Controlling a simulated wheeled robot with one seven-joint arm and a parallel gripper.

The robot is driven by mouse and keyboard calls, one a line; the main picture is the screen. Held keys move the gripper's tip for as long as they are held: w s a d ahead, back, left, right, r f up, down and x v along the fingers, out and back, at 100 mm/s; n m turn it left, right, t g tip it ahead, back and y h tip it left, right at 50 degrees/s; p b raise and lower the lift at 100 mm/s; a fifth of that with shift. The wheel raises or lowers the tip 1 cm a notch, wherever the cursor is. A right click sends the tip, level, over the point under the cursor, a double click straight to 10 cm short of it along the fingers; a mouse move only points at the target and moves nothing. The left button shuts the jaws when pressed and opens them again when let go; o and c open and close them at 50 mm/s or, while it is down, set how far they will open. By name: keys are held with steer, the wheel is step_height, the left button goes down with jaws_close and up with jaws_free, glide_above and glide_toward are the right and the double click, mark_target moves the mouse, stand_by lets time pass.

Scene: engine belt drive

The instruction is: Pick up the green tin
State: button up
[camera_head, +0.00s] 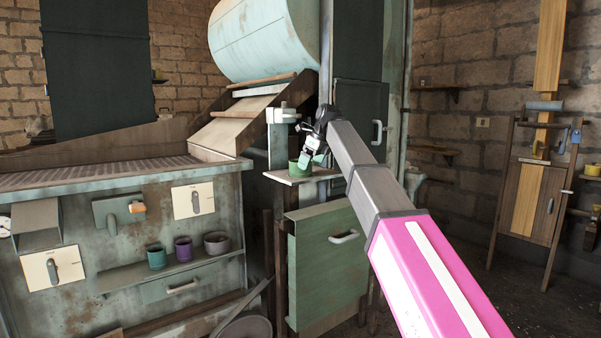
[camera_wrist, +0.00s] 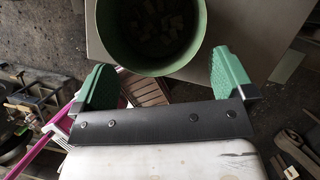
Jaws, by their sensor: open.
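The green tin (camera_head: 294,169) stands on a small pale shelf (camera_head: 318,174) beside the machine in the head view. In the wrist view the tin (camera_wrist: 133,64) shows from above as a round open can with its floor in shadow. My gripper (camera_head: 309,155) is close above and beside the tin in the head view. In the wrist view its two green finger pads (camera_wrist: 165,80) are spread apart, one on each side of the tin's near edge. The gripper is open and empty. Whether a pad touches the tin, I cannot tell.
A teal cup (camera_head: 156,257), a purple cup (camera_head: 183,248) and a grey-mauve bowl (camera_head: 217,243) stand on a lower ledge at the left. A green cabinet door (camera_head: 328,265) is below the small shelf. The machine's sloped boards (camera_head: 232,118) rise to the left of the gripper.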

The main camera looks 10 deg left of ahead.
mark_target(295, 172)
steer(key=a, duration=0.2)
steer(key=w+a, duration=0.1)
steer(key=shift+w+a, duration=0.15)
steer(key=shift+a, duration=0.2)
steer(key=shift+x, duration=1.15)
steer(key=shift+a+f, duration=0.2)
steer(key=shift+f, duration=0.15)
steer(key=c, duration=0.7)
